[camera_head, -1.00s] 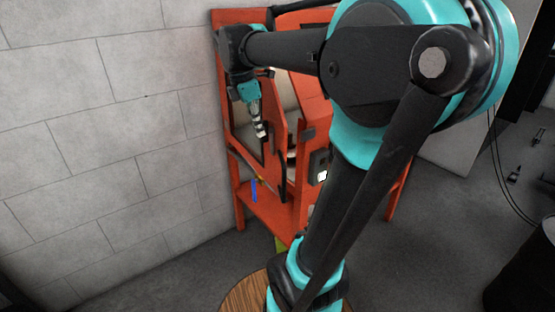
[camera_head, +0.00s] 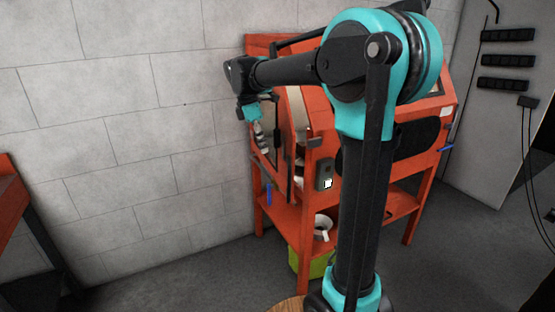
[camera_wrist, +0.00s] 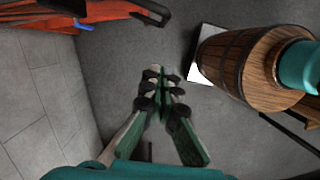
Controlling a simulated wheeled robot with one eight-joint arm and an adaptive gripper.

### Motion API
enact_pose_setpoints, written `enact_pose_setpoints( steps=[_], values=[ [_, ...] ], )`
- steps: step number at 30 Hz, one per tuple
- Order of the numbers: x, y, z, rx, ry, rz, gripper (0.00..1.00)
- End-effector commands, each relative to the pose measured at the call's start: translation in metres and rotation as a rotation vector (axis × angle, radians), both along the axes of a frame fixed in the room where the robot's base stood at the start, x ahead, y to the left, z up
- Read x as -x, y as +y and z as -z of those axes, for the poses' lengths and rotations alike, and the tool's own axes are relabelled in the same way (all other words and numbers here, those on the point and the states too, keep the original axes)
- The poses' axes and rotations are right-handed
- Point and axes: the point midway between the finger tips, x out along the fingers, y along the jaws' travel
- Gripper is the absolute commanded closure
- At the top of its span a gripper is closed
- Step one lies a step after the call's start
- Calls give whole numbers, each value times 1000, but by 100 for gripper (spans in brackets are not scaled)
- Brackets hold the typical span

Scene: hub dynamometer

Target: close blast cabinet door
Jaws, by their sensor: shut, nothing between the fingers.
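The orange blast cabinet (camera_head: 318,130) stands on legs against the grey block wall in the head view. Its door (camera_head: 284,165), an orange frame with a dark edge, is on the left end and appears to stand open at an angle, with a pale interior showing beside it. My gripper (camera_head: 263,146) points down at the left of the door. Whether it touches the door is unclear. In the wrist view my gripper (camera_wrist: 162,78) has its fingers together and empty, above the grey floor. An orange part of the cabinet (camera_wrist: 110,10) shows at the top left there. My arm hides part of the cabinet front.
The block wall (camera_head: 130,130) is close on the left. An orange frame (camera_head: 12,205) stands at the left edge. A grey cabinet (camera_head: 485,130) with black racks is at right. A green bin (camera_head: 303,262) sits under the blast cabinet. Floor is clear in front.

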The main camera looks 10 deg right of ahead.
Motion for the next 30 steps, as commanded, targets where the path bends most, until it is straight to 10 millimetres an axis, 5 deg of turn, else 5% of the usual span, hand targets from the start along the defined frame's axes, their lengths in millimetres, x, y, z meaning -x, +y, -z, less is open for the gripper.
enact_pose_setpoints(
  steps=[15,21,30],
  values=[
    [0,-24,92,0,-1,0,100],
    [0,-52,89,0,-1,3,100],
    [0,-64,89,0,0,0,100]
  ],
)
